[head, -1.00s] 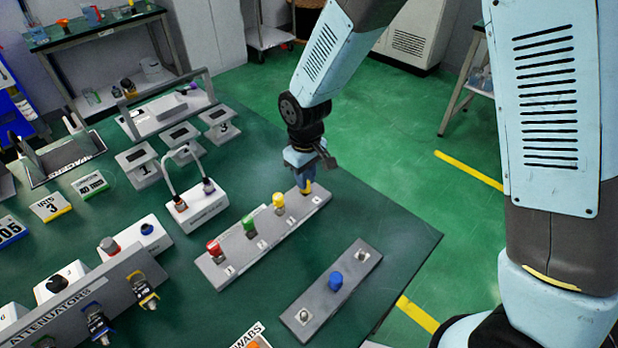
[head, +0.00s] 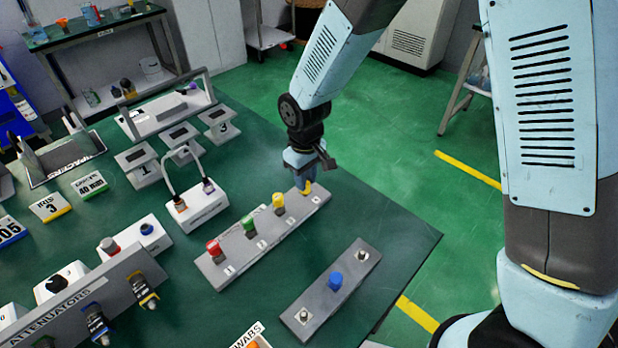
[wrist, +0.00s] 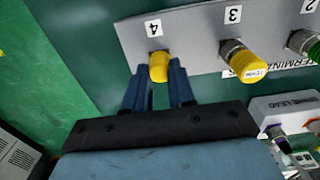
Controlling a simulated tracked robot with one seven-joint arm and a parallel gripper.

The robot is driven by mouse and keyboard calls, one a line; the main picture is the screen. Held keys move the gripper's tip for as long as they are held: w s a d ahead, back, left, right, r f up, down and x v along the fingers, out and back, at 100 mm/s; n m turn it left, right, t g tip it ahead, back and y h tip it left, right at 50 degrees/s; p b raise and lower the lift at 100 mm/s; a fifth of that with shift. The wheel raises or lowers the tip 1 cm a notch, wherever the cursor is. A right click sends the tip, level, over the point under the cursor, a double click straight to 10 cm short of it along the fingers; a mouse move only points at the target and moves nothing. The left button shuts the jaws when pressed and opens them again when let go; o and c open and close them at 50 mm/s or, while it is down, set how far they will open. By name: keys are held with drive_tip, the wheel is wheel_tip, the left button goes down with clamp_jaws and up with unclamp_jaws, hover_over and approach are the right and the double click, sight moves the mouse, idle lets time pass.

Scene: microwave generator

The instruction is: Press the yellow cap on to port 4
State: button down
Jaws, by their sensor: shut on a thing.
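A yellow cap (wrist: 158,66) sits at port 4 on the grey port strip (wrist: 187,33), just below the label 4 in the wrist view. My gripper (wrist: 159,80) is shut on this cap, one blue finger on each side. In the head view my gripper (head: 304,184) points down at the far right end of the strip (head: 233,262), with a bit of yellow (head: 305,189) at its tips. Whether the cap is fully seated cannot be told.
Port 3 bears another yellow cap (head: 278,202), port 2 a green cap (head: 248,224) and port 1 a red cap (head: 213,247). A second strip with a blue cap (head: 335,280) lies nearer. A white box with looped leads (head: 197,208) stands to the left.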

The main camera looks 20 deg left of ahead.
drive_tip(key=c, duration=0.9)
unclamp_jaws()
drive_tip(key=shift+o, duration=0.2)
wheel_tip(320, 180, up, 14)
drive_tip(key=shift+f, duration=0.15)
drive_tip(key=w+d+r+m+t, duration=0.15)
drive_tip(key=d+r, duration=0.25)
drive_tip(key=d, duration=0.4)
drive_tip(key=w+d+r+m, duration=0.1)
drive_tip(key=d+r+m, duration=0.2)
drive_tip(key=d+r, duration=0.3)
drive_tip(key=w+d+r+m+t, duration=0.1)
drive_tip(key=d+r+m, duration=0.15)
drive_tip(key=d, duration=0.65)
drive_tip(key=s+d+r+m+t, duration=0.1)
drive_tip(key=s+d+r+m, duration=0.1)
drive_tip(key=s+d, duration=0.4)
drive_tip(key=s+d+r+m+t, duration=0.2)
drive_tip(key=s+d, duration=0.3)
drive_tip(key=d, duration=0.6)
drive_tip(key=shift+s+d+r+m, duration=0.35)
drive_tip(key=shift+d+r+m, duration=0.05)
drive_tip(key=shift+r+m, duration=0.45)
